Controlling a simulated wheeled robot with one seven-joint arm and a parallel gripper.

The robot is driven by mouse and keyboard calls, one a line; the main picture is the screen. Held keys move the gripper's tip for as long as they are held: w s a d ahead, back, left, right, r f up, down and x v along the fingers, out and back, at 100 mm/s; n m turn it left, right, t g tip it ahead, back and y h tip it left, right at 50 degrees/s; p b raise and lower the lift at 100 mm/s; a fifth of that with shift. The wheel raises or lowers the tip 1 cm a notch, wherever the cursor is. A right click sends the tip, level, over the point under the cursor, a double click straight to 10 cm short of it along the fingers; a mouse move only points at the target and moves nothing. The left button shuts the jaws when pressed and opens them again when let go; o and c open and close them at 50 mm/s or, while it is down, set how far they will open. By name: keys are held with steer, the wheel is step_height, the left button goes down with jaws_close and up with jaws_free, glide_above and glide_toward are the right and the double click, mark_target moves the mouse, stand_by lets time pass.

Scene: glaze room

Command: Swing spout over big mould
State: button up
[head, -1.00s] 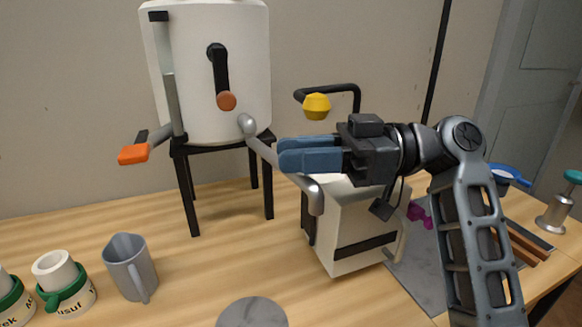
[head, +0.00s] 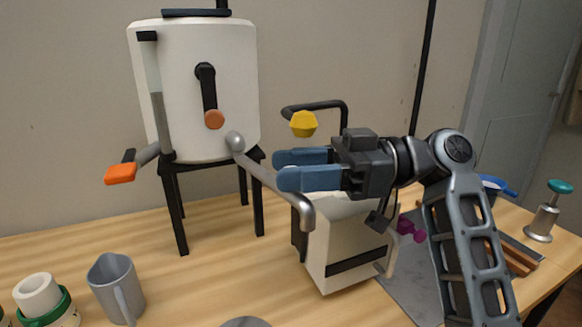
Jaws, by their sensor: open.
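A bent grey spout (head: 262,174) comes off the bottom of the white tank (head: 180,80). It runs down and to the right, and its turned-down end shows in front of the upper left part of a white mould block with black bands (head: 345,240). I cannot tell whether the end is over the block. My gripper (head: 280,168) comes in from the right with its blue fingers open and empty. The fingertips are near the middle of the spout in the picture; I see no clear contact. The gripper and forearm hide part of the block's top.
The tank stands on a black frame (head: 176,210), with an orange handle (head: 121,174) at left. A yellow knob (head: 303,124) on a black pipe sits just above my fingers. A grey jug (head: 115,287) and white cups with green bands (head: 43,297) stand at front left.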

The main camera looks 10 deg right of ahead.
steer(key=d, duration=0.7)
steer(key=shift+b, duration=0.35)
steer(key=shift+w, duration=0.1)
steer(key=shift+c, duration=0.4)
